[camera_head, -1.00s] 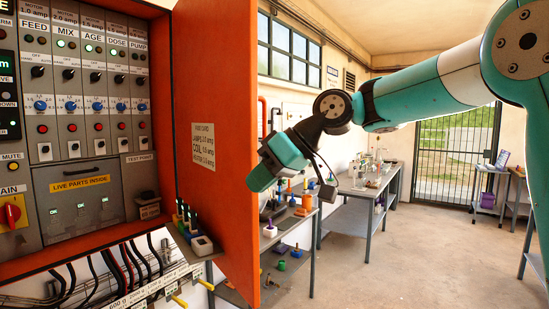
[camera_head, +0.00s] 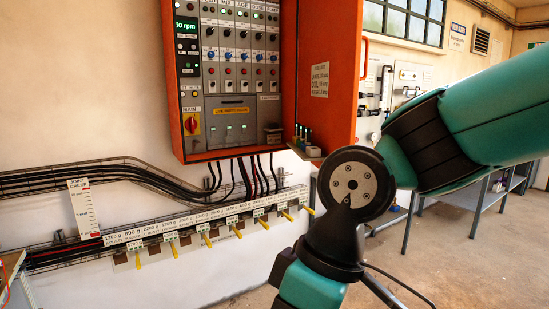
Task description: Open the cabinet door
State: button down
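The orange cabinet (camera_head: 288,75) hangs on the wall at the upper middle of the head view. Its door (camera_head: 333,115) stands wide open, swung out to the right, with a white label on its inner face. The cabinet's panel of switches, knobs and lights is exposed. My arm comes in from the right and bends down in front of the wall, below and right of the door. The arm does not appear to touch the door. My gripper is out of view beyond the bottom edge.
Black cables (camera_head: 255,175) run from the cabinet down to a row of labelled yellow levers (camera_head: 208,240) along the wall. A ruler-like scale (camera_head: 84,208) stands at left. Grey benches (camera_head: 474,197) stand at right, partly behind my arm. Some bare floor (camera_head: 438,245) shows.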

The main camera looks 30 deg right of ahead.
aim_at(331, 37)
jog(key=z, duration=0.3)
jog(key=i, duration=1.15)
jog(key=z, duration=0.2)
